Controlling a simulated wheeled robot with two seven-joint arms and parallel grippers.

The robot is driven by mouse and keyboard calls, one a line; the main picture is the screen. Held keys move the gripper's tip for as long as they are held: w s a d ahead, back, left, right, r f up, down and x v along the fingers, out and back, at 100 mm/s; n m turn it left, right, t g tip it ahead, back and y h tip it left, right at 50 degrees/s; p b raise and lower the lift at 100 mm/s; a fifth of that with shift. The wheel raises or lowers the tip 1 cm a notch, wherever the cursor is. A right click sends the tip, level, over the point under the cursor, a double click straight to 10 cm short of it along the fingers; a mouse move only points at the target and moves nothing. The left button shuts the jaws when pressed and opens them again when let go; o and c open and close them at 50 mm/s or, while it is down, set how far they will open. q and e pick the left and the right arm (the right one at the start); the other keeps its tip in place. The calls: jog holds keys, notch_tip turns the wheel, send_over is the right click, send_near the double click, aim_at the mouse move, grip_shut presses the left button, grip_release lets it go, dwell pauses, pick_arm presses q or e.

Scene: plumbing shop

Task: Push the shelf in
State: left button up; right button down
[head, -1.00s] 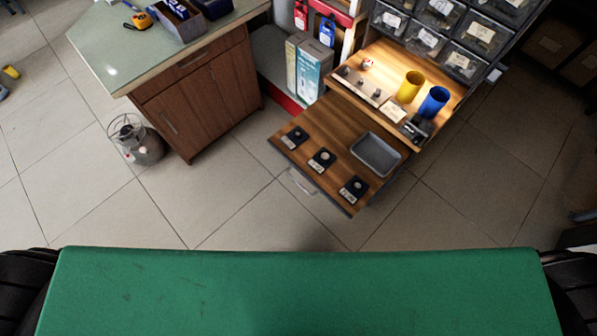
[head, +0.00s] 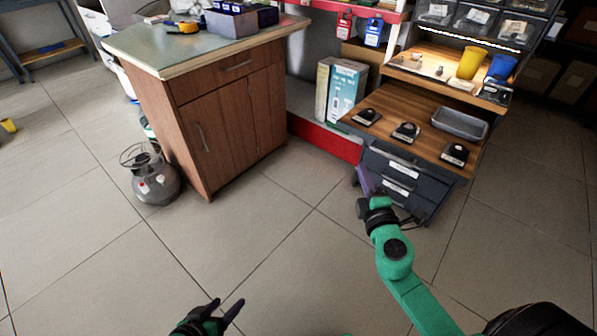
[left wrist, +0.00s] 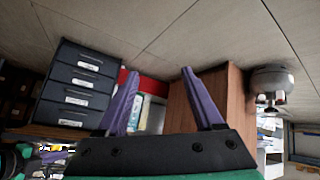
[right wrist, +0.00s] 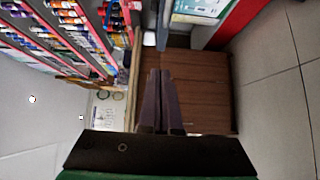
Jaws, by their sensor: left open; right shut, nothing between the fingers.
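The pulled-out wooden shelf (head: 398,107) juts from the workstation at the right of the head view, above a dark drawer unit (head: 400,177). It carries several small black devices (head: 405,132) and a grey tray (head: 460,123). My right gripper (head: 363,180) is shut and empty, in front of the drawer unit's left side in the picture; whether it touches cannot be told. Its closed fingers (right wrist: 160,75) also show in the right wrist view. My left gripper (head: 227,308) is open and empty over the floor, low in the head view. The left wrist view shows its spread fingers (left wrist: 160,75).
A brown wooden cabinet (head: 220,120) stands left of the shelf, with a grey gas canister (head: 153,180) beside it. An upper shelf holds a yellow cup (head: 471,63) and a blue cup (head: 502,67). The floor in front is clear.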

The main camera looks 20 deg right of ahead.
jog(key=w, duration=0.1)
jog(key=p, duration=0.2)
send_near(357, 130)
jog(key=w+a, duration=0.2)
jog(key=w, duration=0.2)
jog(key=shift+w+d+f+b, duration=0.1)
jog(key=shift+w+d+b, duration=0.2)
jog(key=shift+d, duration=0.25)
jog(key=shift+w+d+f+b, duration=0.1)
jog(key=shift+w+d+b, duration=0.25)
jog(key=shift+d, duration=0.2)
jog(key=shift+w+d+r, duration=0.1)
jog(key=shift+w+d, duration=0.15)
jog(key=shift+d, duration=0.15)
pick_arm(q)
jog(key=shift+a+r, duration=0.15)
jog(key=shift+r, duration=0.2)
